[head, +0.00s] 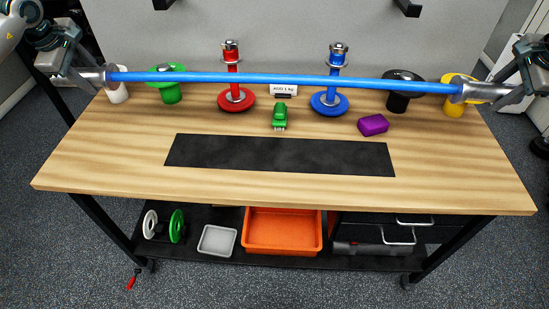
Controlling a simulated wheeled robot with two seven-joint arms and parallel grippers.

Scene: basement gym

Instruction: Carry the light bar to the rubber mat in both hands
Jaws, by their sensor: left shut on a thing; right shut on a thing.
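The light bar (290,80) is a long thin blue rod, held raised and nearly level across the back of the table in the head view. Its right end looks slightly lower than its left. My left gripper (104,76) is shut on its left end, and my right gripper (462,91) is shut on its right end. The rubber mat (280,155) is a long black strip lying bare on the wooden table, in front of the bar in the picture.
A red stand (237,97) and a blue stand (329,103) rise behind the mat. A green object (280,115), a purple block (373,125) and a small sign (284,90) are nearby.

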